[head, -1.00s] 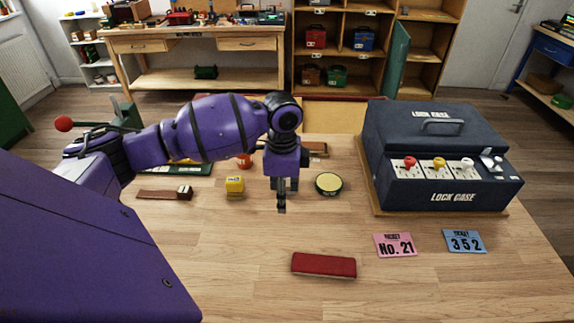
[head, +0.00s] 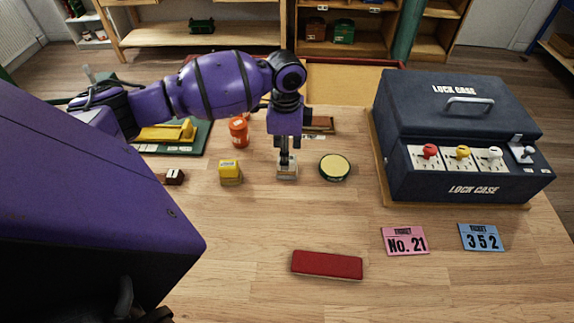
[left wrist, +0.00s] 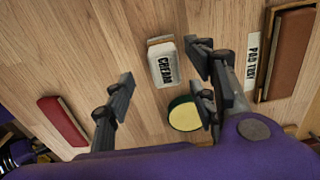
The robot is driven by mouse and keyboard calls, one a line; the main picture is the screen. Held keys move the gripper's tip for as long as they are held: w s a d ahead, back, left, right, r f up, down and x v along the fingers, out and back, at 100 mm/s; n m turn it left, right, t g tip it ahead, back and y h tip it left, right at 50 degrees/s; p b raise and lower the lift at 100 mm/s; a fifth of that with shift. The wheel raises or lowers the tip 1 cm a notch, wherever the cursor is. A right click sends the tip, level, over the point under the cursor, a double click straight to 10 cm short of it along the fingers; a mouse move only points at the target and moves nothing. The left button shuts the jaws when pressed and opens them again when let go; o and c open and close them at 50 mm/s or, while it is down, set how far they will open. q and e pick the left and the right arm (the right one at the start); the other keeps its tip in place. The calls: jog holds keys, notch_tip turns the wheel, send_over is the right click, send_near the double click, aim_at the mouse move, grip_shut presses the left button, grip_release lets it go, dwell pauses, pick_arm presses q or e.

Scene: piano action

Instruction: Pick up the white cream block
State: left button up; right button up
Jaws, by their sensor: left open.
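The white cream block (head: 287,177) sits on the table in the middle of the head view, partly hidden by my left gripper. In the left wrist view the cream block (left wrist: 163,64) shows its white top with dark "CREAM" lettering and a wooden edge. My left gripper (head: 287,162) points down over the block. In the left wrist view the left gripper (left wrist: 160,68) is open, its fingers on either side of the block in the picture. I cannot tell whether a finger touches it. My right gripper is not in view.
A round yellow-topped tin (head: 335,167) stands just right of the block. A yellow block (head: 230,172) and an orange jar (head: 238,132) are to the left. A red block (head: 327,264) lies in front. The dark lock case (head: 460,140) fills the right side. The front table area is mostly clear.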

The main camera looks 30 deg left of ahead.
pick_arm(q)
jog(key=f, duration=0.4)
jog(key=shift+w, duration=0.3)
jog(key=shift+f, duration=0.15)
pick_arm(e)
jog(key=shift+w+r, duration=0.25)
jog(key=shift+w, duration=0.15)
pick_arm(q)
jog(key=c, duration=1.3)
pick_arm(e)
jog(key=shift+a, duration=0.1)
